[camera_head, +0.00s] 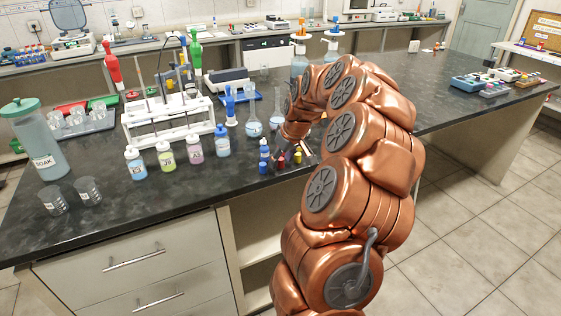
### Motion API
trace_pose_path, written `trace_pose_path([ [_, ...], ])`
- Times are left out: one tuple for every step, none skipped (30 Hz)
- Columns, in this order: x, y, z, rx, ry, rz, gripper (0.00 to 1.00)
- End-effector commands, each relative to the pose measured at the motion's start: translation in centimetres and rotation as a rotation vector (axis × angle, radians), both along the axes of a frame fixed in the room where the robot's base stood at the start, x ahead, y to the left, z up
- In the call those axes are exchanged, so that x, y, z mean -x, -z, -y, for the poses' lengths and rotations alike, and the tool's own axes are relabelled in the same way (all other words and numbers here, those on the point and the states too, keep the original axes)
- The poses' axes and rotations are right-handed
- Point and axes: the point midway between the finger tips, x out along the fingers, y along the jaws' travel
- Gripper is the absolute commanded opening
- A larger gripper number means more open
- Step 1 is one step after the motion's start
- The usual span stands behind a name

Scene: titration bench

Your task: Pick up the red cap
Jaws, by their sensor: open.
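A small red item (281,161), which looks like the red cap, is at the front edge of the dark bench, between a blue-topped item (264,154) and a small yellow one (297,156). It is too small to tell whether it sits on a vial or on the bench. My gripper (290,152) points down over this spot at the end of my copper arm, open. Its fingers are small, dark and partly hidden, and I cannot tell whether they touch the red item.
Capped bottles, such as the purple one (195,146), stand left of the red item, before a white rack (168,125). Glass flasks (254,126) stand close behind my gripper. A soak bottle (38,140) and two beakers (89,190) are far left.

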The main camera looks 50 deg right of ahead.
Motion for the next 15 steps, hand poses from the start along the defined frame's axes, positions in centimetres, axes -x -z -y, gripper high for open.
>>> trace_pose_path([
  [-0.02, 0.06, 0.01, 0.000, 0.000, 0.000, 0.53],
  [-0.02, 0.05, 0.01, 0.000, 0.000, 0.000, 0.53],
  [-0.02, 0.02, 0.01, 0.000, 0.000, 0.001, 0.53],
  [-0.01, 0.01, 0.02, 0.001, 0.000, 0.001, 0.53],
  [-0.02, 0.01, 0.01, 0.001, 0.000, 0.001, 0.53],
  [-0.01, 0.01, 0.01, 0.000, 0.000, 0.001, 0.50],
  [0.00, 0.01, 0.01, 0.000, 0.000, 0.001, 0.47],
  [-0.01, 0.00, 0.01, 0.000, 0.000, 0.001, 0.44],
  [0.00, 0.00, 0.01, 0.000, 0.000, 0.001, 0.40],
  [0.00, 0.00, 0.00, 0.000, 0.000, 0.001, 0.37],
  [0.00, 0.00, 0.00, 0.000, 0.000, 0.001, 0.34],
  [0.00, 0.00, 0.00, 0.000, 0.000, 0.001, 0.30],
  [0.00, -0.02, 0.00, 0.000, 0.000, 0.001, 0.26],
  [0.00, -0.02, 0.00, 0.000, 0.000, 0.001, 0.23],
  [0.00, -0.02, 0.00, 0.000, 0.000, 0.001, 0.19],
])
